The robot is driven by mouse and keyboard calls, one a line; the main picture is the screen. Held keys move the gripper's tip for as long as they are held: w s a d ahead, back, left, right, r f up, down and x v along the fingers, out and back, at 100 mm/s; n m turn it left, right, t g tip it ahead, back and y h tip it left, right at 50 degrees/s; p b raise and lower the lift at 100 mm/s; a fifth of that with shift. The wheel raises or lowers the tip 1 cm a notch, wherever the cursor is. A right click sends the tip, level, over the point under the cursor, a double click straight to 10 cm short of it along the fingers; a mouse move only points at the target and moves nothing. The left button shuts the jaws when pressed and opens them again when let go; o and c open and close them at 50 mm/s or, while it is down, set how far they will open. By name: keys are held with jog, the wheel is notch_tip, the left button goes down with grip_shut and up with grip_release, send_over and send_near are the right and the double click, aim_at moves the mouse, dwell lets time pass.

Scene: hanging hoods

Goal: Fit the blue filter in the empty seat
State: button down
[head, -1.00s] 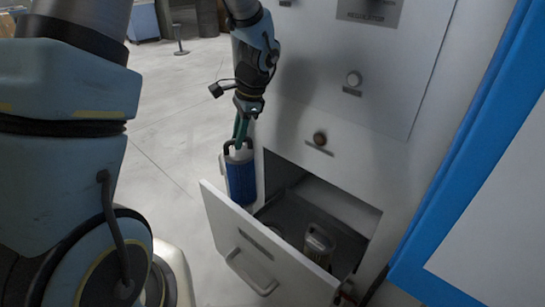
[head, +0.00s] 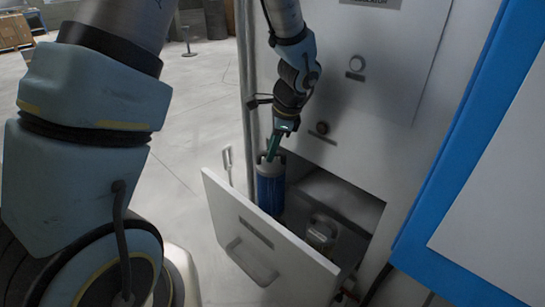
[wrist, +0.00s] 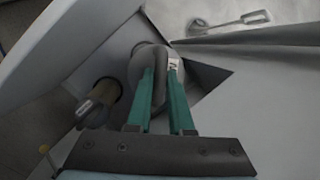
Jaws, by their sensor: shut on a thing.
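My gripper (head: 271,154) is shut on the top handle of the blue filter (head: 270,190), which hangs roughly upright over the back-left part of the open drawer (head: 226,208). The drawer front hides the filter's lower end, so I cannot tell if it touches the bottom. In the wrist view my teal fingers (wrist: 161,78) close around the handle above the filter's grey round top (wrist: 141,66). A second, grey-tan filter (head: 321,232) stands in the drawer to the right; in the wrist view it (wrist: 98,103) is on the left.
The white cabinet face (head: 375,90) with round knobs stands close behind my gripper. A blue-edged panel (head: 450,130) is at the right. A thin pole (head: 245,90) rises left of my gripper. The floor (head: 190,120) at left is open.

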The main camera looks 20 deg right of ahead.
aim_at(273, 163)
jog(key=shift+f+b, duration=2.2)
jog(key=shift+f, duration=0.5)
jog(key=shift+a, duration=0.1)
jog(key=shift+f, duration=0.2)
jog(key=shift+f+b, duration=1.75)
jog(key=shift+f, duration=0.85)
jog(key=c, duration=0.7)
grip_release()
jog(key=shift+c, duration=0.2)
jog(key=v, duration=1.1)
jog(key=shift+b, duration=0.3)
